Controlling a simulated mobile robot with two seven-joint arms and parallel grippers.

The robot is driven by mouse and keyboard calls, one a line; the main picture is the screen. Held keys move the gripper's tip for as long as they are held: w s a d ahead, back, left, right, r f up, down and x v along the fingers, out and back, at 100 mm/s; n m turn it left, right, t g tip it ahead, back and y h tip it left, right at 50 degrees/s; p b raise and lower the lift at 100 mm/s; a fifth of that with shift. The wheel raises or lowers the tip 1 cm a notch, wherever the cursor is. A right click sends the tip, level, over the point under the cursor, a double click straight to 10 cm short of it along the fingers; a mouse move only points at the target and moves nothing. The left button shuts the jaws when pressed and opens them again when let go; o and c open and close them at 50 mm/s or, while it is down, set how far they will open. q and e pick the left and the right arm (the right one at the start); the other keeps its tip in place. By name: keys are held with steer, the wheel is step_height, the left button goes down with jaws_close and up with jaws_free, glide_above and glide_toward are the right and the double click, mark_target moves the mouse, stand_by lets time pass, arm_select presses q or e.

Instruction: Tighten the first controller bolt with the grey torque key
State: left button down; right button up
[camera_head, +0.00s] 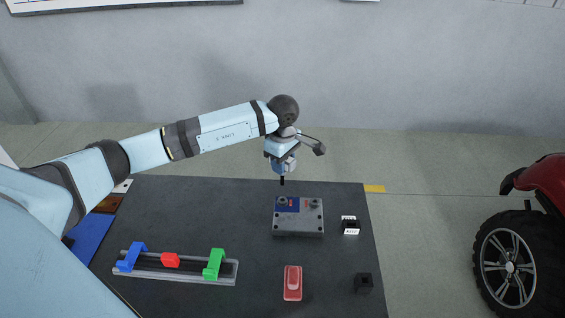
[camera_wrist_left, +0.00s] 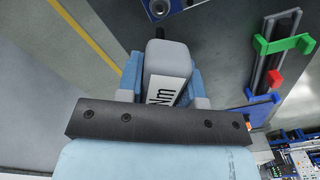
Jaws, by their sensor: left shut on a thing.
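My left gripper (camera_head: 282,167) is shut on the grey torque key (camera_wrist_left: 168,68), which also shows as a dark tip (camera_head: 282,181) pointing down in the head view. The key has a white label reading "Nm" and sits between the blue fingers in the left wrist view. The grey controller box (camera_head: 298,222) with a blue patch lies on the dark table, just in front of the key tip in the head view. Round bolt-like parts show on its top; which is the first bolt I cannot tell. The box's edge shows in the left wrist view (camera_wrist_left: 172,8). The tip looks apart from the box. My right gripper is not in view.
On the dark table (camera_head: 255,288) stand a rail (camera_head: 180,273) with blue, red and green blocks, a red device (camera_head: 292,283), a small labelled black part (camera_head: 350,225) and a black block (camera_head: 363,283). A red vehicle's wheel (camera_head: 510,268) is at the right.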

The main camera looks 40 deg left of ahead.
mark_target(283, 184)
arm_select(q)
steer(key=shift+f+b, duration=2.15)
steer(key=shift+f, duration=0.75)
steer(key=shift+b, duration=0.45)
steer(key=shift+f, duration=0.2)
steer(key=shift+f+b, duration=0.85)
steer(key=shift+f, duration=0.1)
